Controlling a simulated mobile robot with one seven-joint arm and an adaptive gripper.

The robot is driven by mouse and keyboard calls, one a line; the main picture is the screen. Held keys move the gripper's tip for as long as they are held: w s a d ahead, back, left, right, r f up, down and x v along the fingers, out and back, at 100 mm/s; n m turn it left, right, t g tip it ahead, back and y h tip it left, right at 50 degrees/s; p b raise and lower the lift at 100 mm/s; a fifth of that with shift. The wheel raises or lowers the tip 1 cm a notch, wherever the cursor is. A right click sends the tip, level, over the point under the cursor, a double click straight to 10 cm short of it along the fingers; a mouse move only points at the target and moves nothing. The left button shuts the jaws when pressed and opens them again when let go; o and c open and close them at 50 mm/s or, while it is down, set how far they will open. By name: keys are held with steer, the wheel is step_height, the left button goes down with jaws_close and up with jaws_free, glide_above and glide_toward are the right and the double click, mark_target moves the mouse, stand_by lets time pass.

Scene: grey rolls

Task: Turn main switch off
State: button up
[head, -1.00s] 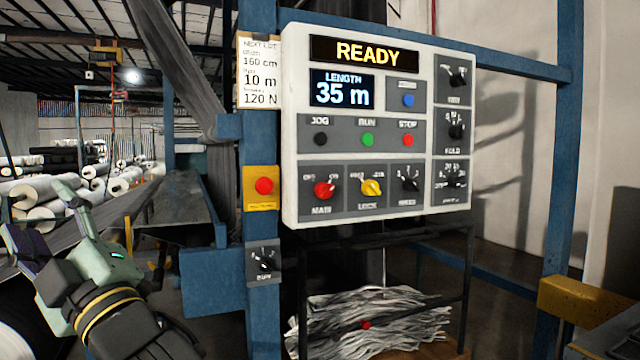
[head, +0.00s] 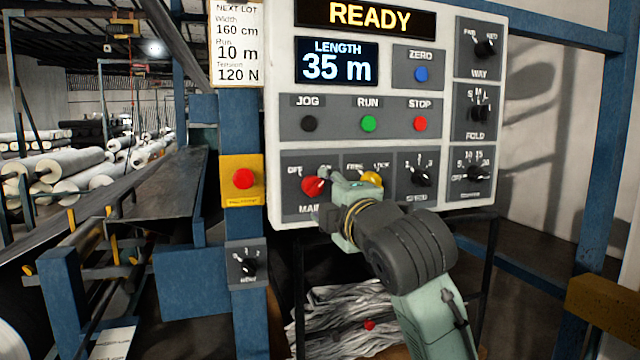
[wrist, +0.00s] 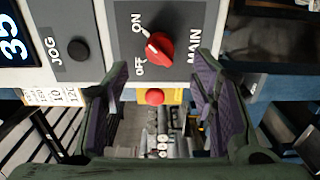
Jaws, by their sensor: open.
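The main switch is a red rotary knob (head: 314,187) at the lower left of the white control panel (head: 384,150). Its pale pointer is turned toward ON; this also shows in the wrist view, where the knob (wrist: 161,48) points at the ON label with OFF below it. My gripper (head: 334,194) is just in front of the panel, beside the knob, and partly covers the MAIN and ON labels in the head view. In the wrist view my gripper (wrist: 158,62) is open, with one finger on each side of the knob's line. Contact with the knob cannot be told.
The yellow lock knob (head: 372,179) is close to the right of my gripper. A red button on a yellow plate (head: 243,179) and a small black dial (head: 249,265) sit on the blue post to the left. The display reads READY.

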mark_target(317, 189)
steer(key=p+x, duration=0.1)
steer(key=x, duration=0.5)
steer(key=shift+w, duration=0.1)
steer(key=shift+c, duration=0.2)
steer(key=c, duration=1.1)
